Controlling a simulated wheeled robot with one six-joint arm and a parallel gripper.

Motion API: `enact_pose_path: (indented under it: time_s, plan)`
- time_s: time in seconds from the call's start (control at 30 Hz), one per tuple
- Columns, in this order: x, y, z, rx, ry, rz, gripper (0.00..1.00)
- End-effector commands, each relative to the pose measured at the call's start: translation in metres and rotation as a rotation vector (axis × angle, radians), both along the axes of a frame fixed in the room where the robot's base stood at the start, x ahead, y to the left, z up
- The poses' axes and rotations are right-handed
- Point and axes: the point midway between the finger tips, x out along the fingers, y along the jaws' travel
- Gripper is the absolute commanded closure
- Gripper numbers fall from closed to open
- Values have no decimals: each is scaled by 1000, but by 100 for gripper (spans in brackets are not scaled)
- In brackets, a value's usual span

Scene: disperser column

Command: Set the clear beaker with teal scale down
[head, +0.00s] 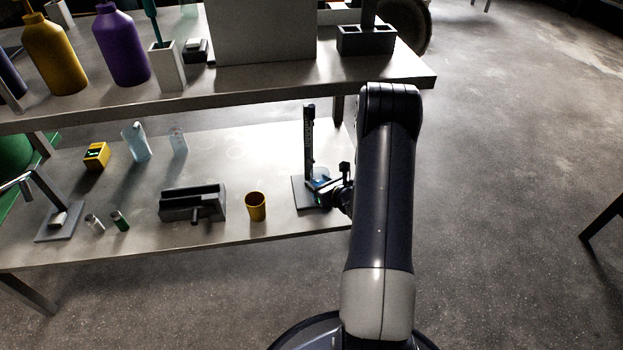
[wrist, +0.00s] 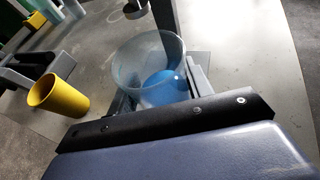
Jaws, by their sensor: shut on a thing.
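The clear beaker (wrist: 138,62) is between the fingers of my gripper (wrist: 162,88) in the wrist view, its round open rim facing the camera. A bright blue area shows at its lower right; I cannot tell whether it is contents or marking. My gripper is shut on the beaker. In the head view my gripper (head: 327,190) is low over the right end of the lower shelf, close to the dark upright stand. Only a small bluish bit of the beaker shows there, and I cannot tell whether its bottom touches anything.
The dark column (head: 308,145) of the disperser stand rises from a grey base plate (head: 299,194) beside my gripper. A yellow cup (head: 255,207) and a dark grey block-like device (head: 180,204) stand to the left. The upper shelf (head: 250,91) overhangs behind. Bare lower shelf (head: 262,150) lies behind the cup.

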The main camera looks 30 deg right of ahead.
Motion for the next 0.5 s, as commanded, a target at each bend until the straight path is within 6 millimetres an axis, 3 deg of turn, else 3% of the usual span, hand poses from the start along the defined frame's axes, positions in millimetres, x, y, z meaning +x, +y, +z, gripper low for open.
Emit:
enact_pose_path:
  time_s: [0.3,0.37,0.5]
  plan:
    - [49,7,0,-1,-4,3,80]
    - [46,6,-12,2,1,-1,80]
    - [46,5,-15,1,-1,0,80]
